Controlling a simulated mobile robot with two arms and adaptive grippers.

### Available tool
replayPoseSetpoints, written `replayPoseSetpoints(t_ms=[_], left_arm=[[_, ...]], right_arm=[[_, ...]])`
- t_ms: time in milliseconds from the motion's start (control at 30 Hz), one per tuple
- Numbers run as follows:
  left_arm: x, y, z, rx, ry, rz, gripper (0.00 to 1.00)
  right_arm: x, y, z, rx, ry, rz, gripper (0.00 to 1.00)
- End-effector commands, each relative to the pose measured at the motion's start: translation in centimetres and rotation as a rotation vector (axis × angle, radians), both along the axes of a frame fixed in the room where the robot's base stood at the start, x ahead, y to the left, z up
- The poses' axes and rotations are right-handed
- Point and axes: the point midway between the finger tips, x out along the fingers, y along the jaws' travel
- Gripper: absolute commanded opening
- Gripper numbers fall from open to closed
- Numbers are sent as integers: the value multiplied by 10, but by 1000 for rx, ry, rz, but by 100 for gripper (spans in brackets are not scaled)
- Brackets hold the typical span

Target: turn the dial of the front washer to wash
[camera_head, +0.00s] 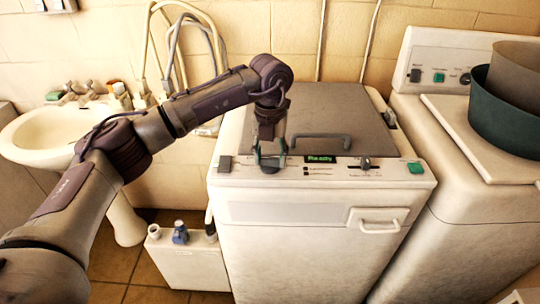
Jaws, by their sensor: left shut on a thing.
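The front washer (300,262) is a white top-loader with a grey lid. Its control strip has a green-lit display (320,159) reading "Ready". The washer's dial (270,166) is at the left part of the strip, mostly hidden by my left gripper (269,160). My left gripper comes down from above and is shut on the dial, one finger on each side. The dial's pointer cannot be read. My right gripper is out of view.
A second white machine (440,72) stands at the right, with dark green and grey tubs (505,120) on it. A washbasin (50,135) is at the left. A white box with bottles (185,262) stands on the floor. A lid handle (320,139) is behind the strip.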

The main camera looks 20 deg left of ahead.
Motion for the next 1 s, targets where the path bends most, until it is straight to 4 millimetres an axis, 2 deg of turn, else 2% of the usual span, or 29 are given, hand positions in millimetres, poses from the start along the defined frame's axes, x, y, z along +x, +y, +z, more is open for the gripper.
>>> replayPoseSetpoints(t_ms=[33, 67, 200, 500, 633, 1000], left_arm=[[2, 1, 3, -1, -6, 5, 15], [2, 1, 3, -1, -6, 5, 53], [1, 1, 2, -1, -5, 3, 75], [1, 0, 2, -1, -2, 1, 75], [1, 0, 11, -2, -4, 1, 75], [1, 0, 86, -1, -5, 2, 75]], right_arm=[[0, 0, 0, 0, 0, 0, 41], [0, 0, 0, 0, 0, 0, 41], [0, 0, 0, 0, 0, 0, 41], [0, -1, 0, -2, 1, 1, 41], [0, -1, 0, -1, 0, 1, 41], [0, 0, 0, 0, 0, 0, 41]])
